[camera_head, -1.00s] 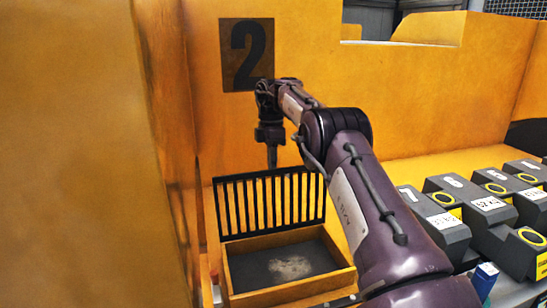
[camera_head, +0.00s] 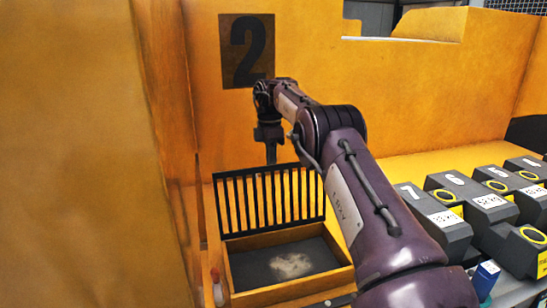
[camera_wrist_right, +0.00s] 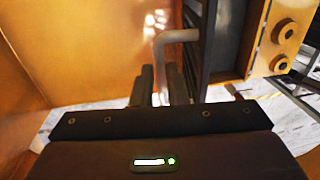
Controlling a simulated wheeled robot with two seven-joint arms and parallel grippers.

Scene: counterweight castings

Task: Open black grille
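The black grille (camera_head: 268,198) stands upright along the back edge of a shallow open-topped wooden box (camera_head: 288,294). Its bars are vertical, and the box's dark floor with a pale patch is uncovered. My right gripper (camera_head: 271,160) points down at the grille's top edge, near the middle. In the right wrist view a bent grey handle (camera_wrist_right: 177,36) reaches from the dark grille frame to between the two fingers (camera_wrist_right: 162,92). The fingers look closed on it, with little gap on either side. My left gripper is out of view.
A yellow wall with a "2" plate (camera_head: 247,50) stands behind the box, and a yellow panel (camera_head: 80,150) closes in the left side. Several dark numbered castings (camera_head: 440,220) fill the right. A small blue-and-white object (camera_head: 487,278) is at the lower right.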

